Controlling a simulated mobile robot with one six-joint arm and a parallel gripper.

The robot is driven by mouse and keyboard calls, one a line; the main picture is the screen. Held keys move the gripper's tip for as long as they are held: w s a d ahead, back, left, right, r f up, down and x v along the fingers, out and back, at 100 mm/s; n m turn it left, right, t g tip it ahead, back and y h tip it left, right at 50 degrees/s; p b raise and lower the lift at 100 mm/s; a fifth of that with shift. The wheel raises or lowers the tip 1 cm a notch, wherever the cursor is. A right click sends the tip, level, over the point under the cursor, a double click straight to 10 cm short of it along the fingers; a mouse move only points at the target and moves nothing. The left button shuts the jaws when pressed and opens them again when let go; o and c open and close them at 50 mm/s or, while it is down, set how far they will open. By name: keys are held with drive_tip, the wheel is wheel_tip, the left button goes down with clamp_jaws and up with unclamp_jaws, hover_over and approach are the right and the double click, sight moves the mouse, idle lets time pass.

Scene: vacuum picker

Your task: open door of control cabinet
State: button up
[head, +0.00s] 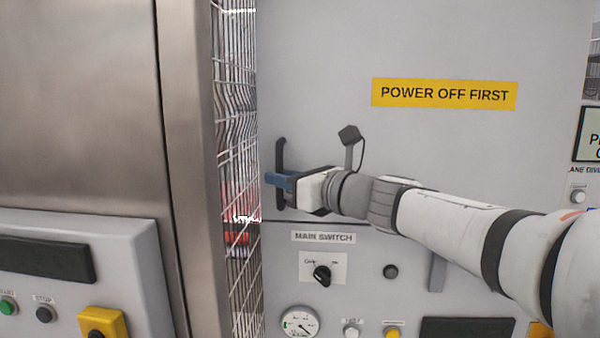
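The control cabinet door (430,150) is a pale grey panel with a yellow "POWER OFF FIRST" label; no gap shows at its edges. Its black upright handle (281,152) is near the left edge. My gripper (279,181) reaches in from the right, its blue fingers at the handle's middle, covering that part. Whether the fingers are closed on the handle or only beside it cannot be made out. A dark angular piece (349,135) on a stem stands out just above my gripper's wrist.
Below the door, a panel carries the main switch (321,275), a gauge (300,322) and buttons. A wire mesh fence (238,120) and a steel post (190,150) stand at left. A grey control box (110,275) juts out at lower left.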

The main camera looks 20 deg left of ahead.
drive_tip(key=shift+w+a, duration=0.15)
drive_tip(key=shift+a, duration=0.3)
drive_tip(key=shift+c, duration=0.3)
clamp_jaws()
